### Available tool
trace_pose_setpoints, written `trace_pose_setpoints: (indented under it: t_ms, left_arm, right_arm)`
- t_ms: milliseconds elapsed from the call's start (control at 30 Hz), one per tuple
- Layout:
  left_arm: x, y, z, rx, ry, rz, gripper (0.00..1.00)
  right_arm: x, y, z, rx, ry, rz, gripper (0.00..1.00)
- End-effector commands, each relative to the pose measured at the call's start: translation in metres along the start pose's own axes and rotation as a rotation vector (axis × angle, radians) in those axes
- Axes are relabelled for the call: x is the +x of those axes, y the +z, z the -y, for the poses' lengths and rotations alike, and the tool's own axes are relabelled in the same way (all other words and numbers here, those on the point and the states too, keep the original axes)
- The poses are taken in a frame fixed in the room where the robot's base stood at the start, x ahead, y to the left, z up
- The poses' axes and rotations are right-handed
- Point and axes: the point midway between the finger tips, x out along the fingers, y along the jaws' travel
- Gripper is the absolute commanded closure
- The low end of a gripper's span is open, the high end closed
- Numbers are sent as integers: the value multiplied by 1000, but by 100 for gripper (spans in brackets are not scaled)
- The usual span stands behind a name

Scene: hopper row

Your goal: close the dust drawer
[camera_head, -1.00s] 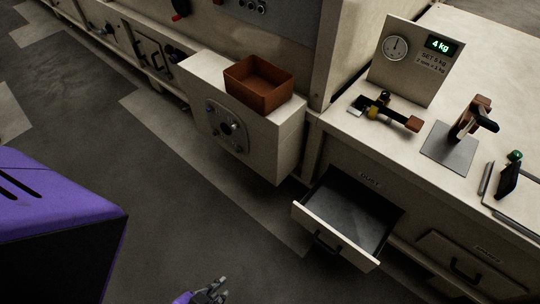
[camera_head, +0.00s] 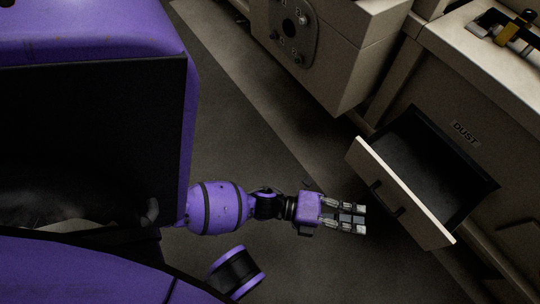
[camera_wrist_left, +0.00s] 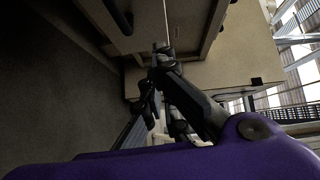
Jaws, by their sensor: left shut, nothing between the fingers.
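The dust drawer (camera_head: 400,192) stands pulled out of the cabinet under the "DUST" label (camera_head: 465,133). Its inside is dark and looks empty. Its pale front panel carries a dark handle (camera_head: 386,196). My left gripper (camera_head: 360,218) is shut and empty, over the floor just left of the drawer front, with its fingers pointing towards it. In the head view a small gap seems to show between fingertips and panel; I cannot tell its depth. In the left wrist view the left gripper's fingers (camera_wrist_left: 163,60) lie close to a pale panel edge. My right gripper is not in view.
The cabinet top (camera_head: 455,35) at upper right bears a yellow and black fixture (camera_head: 514,27). A pale box unit with a knob panel (camera_head: 290,28) stands at top centre.

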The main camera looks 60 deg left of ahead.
Motion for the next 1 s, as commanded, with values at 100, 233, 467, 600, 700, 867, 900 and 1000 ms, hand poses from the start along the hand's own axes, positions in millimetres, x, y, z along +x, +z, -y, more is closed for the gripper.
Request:
trace_pose_setpoints:
  t_ms: [100, 233, 467, 600, 700, 867, 900, 1000]
  left_arm:
    - [1, -8, 8, 62, -29, -28, 100]
    - [12, -8, 8, 70, -29, -25, 100]
    - [58, -8, 8, 67, -31, -25, 100]
    - [88, -9, 8, 66, -30, -25, 100]
    - [105, -4, 9, 68, -27, -23, 100]
    - [120, 11, 10, 66, -26, -23, 100]
    - [122, 14, 11, 66, -26, -23, 100]
    - [126, 17, 12, 65, -26, -22, 100]
  right_arm:
    - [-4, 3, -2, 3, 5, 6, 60]
    - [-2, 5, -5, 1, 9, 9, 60]
    - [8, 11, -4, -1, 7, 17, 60]
    - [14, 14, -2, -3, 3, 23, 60]
    - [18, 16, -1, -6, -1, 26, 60]
    - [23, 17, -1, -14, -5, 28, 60]
    - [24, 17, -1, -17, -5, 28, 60]
    - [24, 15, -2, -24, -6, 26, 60]
